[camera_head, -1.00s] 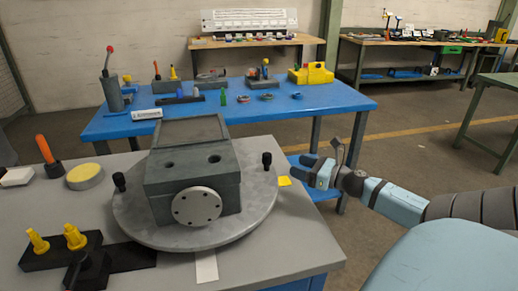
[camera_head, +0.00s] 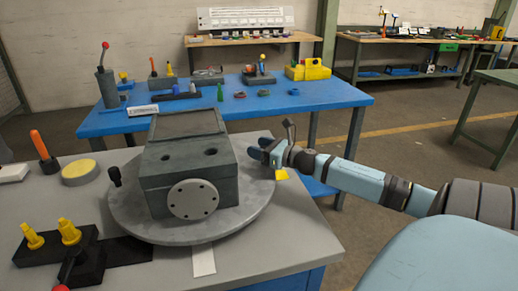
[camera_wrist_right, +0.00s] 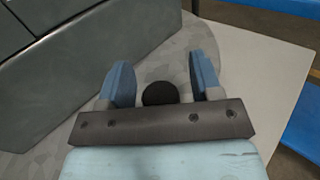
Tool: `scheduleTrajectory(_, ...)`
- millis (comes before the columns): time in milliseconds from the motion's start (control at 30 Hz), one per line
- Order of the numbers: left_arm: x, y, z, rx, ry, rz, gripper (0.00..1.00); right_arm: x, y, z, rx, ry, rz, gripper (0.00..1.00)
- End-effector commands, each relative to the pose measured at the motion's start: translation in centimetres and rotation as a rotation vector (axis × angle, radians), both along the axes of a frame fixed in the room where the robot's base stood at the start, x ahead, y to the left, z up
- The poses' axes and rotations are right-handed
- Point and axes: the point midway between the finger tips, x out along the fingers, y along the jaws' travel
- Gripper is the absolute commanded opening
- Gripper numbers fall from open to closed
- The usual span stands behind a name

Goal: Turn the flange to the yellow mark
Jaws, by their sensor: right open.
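A dark grey box (camera_head: 165,183) stands on a round grey turntable (camera_head: 125,217). A light grey round flange (camera_head: 193,199) with a ring of small holes is on the box's front face. A yellow mark (camera_head: 281,174) lies at the turntable's right edge; a white strip (camera_head: 203,262) lies in front. A black knob (camera_head: 115,175) stands at the turntable's left. My right gripper (camera_head: 262,150) is at the right rim. In the wrist view its blue fingers (camera_wrist_right: 162,80) are open, on either side of another black knob (camera_wrist_right: 160,93); contact cannot be told. My left gripper is out of view.
Black fixtures with yellow pegs (camera_head: 70,232) stand at the front left of the grey table. A yellow-topped disc (camera_head: 80,172) and an orange-handled tool (camera_head: 42,150) stand behind them. A blue table (camera_head: 340,96) with small parts is beyond.

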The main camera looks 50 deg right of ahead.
Motion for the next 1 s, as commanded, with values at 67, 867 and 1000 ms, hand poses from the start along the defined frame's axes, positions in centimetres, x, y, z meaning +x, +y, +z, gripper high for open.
scheduleTrajectory(67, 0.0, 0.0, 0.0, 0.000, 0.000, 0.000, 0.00, 0.2, 0.0, 0.0, 0.000, 0.000, 0.000, 0.59)
scheduleTrajectory(867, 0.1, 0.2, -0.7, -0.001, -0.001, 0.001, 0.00, 0.6, -0.2, -0.2, -0.002, 0.000, 0.023, 0.00)
scheduleTrajectory(1000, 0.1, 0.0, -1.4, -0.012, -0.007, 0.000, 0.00, 1.6, -0.8, -0.3, -0.005, -0.003, 0.070, 0.00)
